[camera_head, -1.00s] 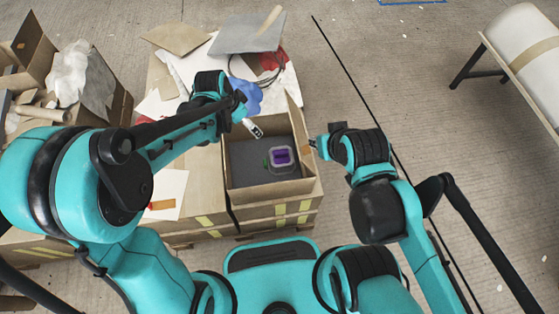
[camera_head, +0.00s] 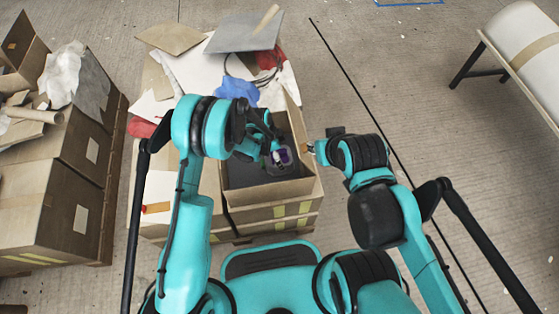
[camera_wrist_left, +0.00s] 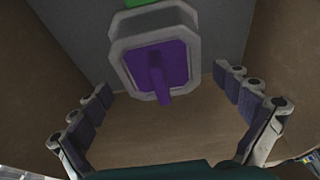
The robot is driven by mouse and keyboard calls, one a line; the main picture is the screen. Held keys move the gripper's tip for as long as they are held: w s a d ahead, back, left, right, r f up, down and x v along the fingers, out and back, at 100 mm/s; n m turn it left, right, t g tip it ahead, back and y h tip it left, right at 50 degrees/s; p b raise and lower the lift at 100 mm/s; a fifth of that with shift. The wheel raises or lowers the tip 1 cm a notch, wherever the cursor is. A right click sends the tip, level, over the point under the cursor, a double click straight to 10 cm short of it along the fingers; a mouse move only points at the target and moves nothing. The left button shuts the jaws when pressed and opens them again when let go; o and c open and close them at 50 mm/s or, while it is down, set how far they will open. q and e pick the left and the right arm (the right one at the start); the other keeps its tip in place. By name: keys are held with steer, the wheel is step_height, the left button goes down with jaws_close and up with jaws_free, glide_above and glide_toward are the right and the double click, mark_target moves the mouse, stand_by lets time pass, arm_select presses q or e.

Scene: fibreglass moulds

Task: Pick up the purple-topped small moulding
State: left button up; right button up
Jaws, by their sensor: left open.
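The purple-topped small moulding (camera_wrist_left: 158,68) has a pale grey angular rim and a purple top with a raised purple bar. It sits inside an open cardboard box (camera_head: 262,190) with a dark grey floor. In the head view the moulding (camera_head: 285,155) is partly hidden by my left gripper (camera_head: 277,158). In the left wrist view my left gripper (camera_wrist_left: 165,118) is open, its fingers spread to either side, with the moulding ahead between them and not touched. My right gripper (camera_head: 308,147) is beside the box's right wall; its fingers are too small to read.
Something green (camera_wrist_left: 145,3) lies beyond the moulding. The box walls stand close around my left gripper. A blue cloth (camera_head: 237,90), a grey sheet (camera_head: 243,32) and papers lie behind the box. More cardboard boxes (camera_head: 60,200) stand at the left.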

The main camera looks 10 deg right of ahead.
mark_target(281, 156)
arm_select(q)
steer(key=b+x, duration=0.1)
steer(key=x, duration=0.3)
steer(key=shift+b, duration=0.4)
steer(key=c, duration=1.2)
steer(key=shift+r, duration=0.1)
